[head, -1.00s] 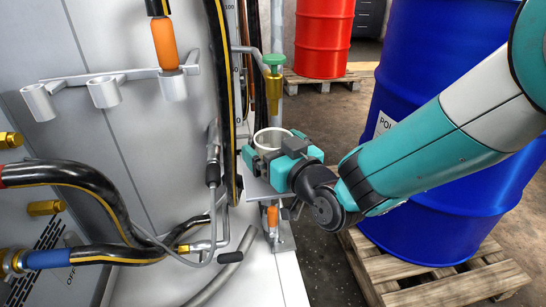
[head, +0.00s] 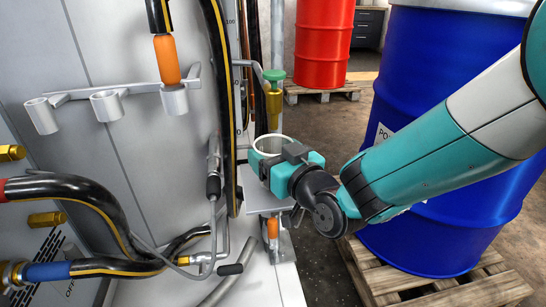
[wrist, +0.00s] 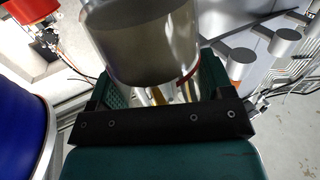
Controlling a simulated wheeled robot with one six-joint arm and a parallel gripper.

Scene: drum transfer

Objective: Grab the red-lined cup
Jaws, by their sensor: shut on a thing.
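The cup (head: 272,144) is pale and open-topped, and it stands roughly upright in the head view. In the wrist view it is a large shiny metal cylinder (wrist: 145,45) with a dark band and a thin red line low on its right side. My gripper (head: 274,160) is shut on the cup, with its teal fingers on either side of the body. The cup's lower part is hidden behind the gripper in the head view. A small grey shelf (head: 258,202) lies below it; I cannot tell whether the cup touches it.
A tap with a green knob (head: 274,75) and brass body stands just above and behind the cup. Black hoses (head: 225,90) run close on the left. A blue drum (head: 415,80) on a wooden pallet (head: 440,292) stands at right. A red drum (head: 325,40) stands behind.

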